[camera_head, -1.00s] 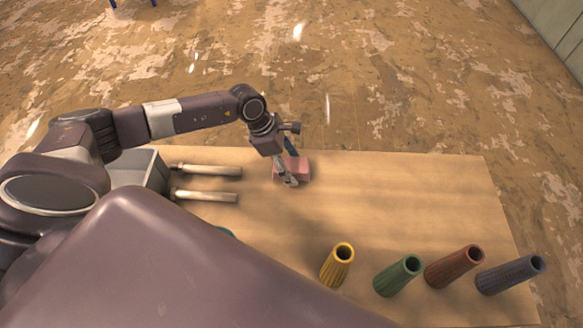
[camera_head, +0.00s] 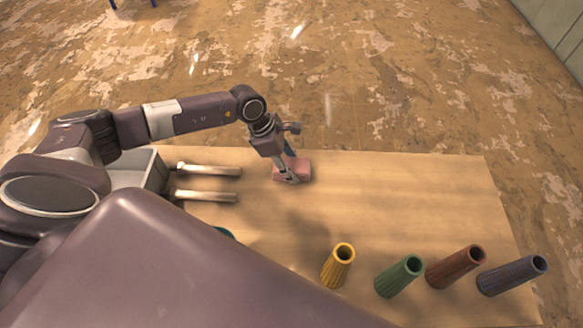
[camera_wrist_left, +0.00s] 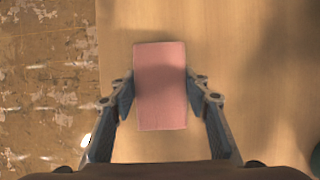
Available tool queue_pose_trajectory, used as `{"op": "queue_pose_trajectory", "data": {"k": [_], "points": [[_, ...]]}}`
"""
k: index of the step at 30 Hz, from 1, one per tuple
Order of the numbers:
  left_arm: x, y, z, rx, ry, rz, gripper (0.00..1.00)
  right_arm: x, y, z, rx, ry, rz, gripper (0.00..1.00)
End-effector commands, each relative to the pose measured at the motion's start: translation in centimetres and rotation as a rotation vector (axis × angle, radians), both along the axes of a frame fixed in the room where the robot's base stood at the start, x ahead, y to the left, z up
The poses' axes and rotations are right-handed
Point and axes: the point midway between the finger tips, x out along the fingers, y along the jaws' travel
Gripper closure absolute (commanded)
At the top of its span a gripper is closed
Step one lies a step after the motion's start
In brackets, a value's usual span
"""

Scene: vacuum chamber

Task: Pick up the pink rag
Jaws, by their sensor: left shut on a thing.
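The pink rag (camera_head: 303,170) is a flat pink block near the far edge of the wooden table. My left gripper (camera_head: 289,178) is over it, its fingers reaching down to it. In the left wrist view the rag (camera_wrist_left: 161,85) lies lengthwise between the two dark fingers of my left gripper (camera_wrist_left: 160,92). The fingers are shut on the rag's two long sides. Whether the rag is clear of the table top is hard to tell. My right gripper is in neither view.
The wooden table (camera_head: 420,200) has free room right of the rag. Two pale-handled tools (camera_head: 208,196) stick out of a grey bin (camera_head: 135,168) at left. Yellow (camera_head: 339,266), green (camera_head: 398,277), red (camera_head: 455,267) and blue (camera_head: 511,275) ribbed tubes stand along the near side.

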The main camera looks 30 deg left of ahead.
Motion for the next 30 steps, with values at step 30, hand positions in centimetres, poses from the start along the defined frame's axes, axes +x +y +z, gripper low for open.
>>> {"op": "queue_pose_trajectory", "data": {"k": [30], "points": [[0.2,0.0,13.9,0.000,-0.009,-0.001,0.81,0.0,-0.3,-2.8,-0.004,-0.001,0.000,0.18]]}}
